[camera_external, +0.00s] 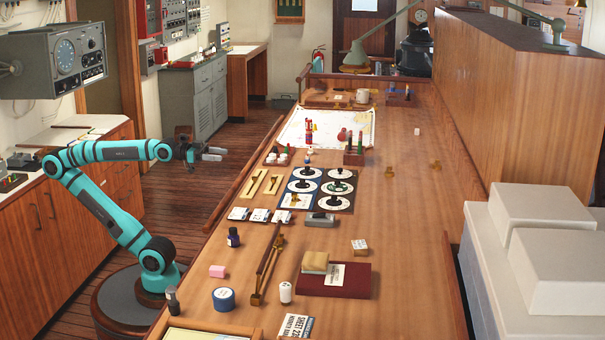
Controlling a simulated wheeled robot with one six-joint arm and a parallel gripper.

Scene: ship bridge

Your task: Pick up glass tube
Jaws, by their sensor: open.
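My gripper (221,154) is open and empty. It is held out past the table's left edge, over the floor side, well apart from the objects on the table. I cannot pick out a glass tube with certainty at this size. A small rack (354,159) with dark and red upright pieces stands near the lower right of the chart, but I cannot tell whether any of them is glass.
The long wooden table (395,225) has a raised left rail (240,185). It bears a chart (290,128), round dials (341,188), a blue tape roll (223,299), an ink bottle (233,237) and a maroon book (350,280). Its right side is mostly clear.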

